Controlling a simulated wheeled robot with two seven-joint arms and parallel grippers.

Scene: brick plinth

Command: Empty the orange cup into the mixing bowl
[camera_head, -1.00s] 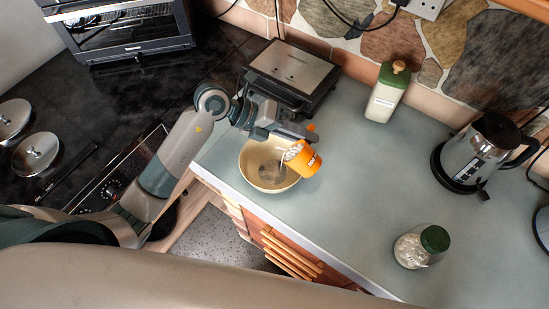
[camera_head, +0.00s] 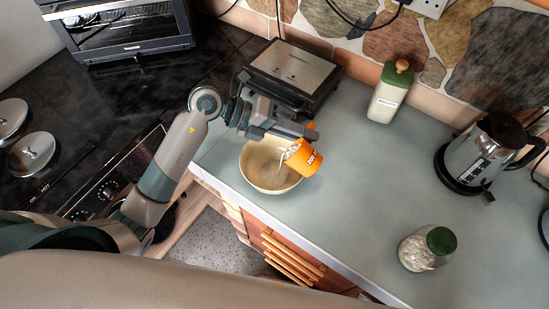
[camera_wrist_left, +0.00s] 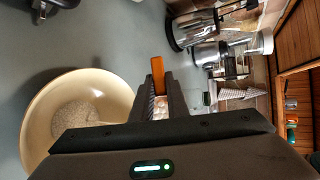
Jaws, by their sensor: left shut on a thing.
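The orange cup (camera_head: 307,158) is tilted over the right side of the mixing bowl (camera_head: 247,171), mouth toward the left. White contents show in its mouth, and a thin pale streak runs down from the mouth into the bowl. The cream bowl also shows in the left wrist view (camera_wrist_left: 118,92), with pale grains (camera_wrist_left: 75,120) at its bottom. My left gripper (camera_head: 309,133) is above the bowl's back right rim, shut on the cup. In the left wrist view an orange part of the cup (camera_wrist_left: 158,74) is between the fingers; the rest is hidden. My right gripper is not in view.
A grill (camera_head: 291,67) stands behind the bowl. A green-topped bottle (camera_head: 386,96), kettle (camera_head: 475,155) and green-lidded jar (camera_head: 417,252) stand to the right. The counter (camera_head: 370,190) between is clear. The hob (camera_head: 90,110) lies left.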

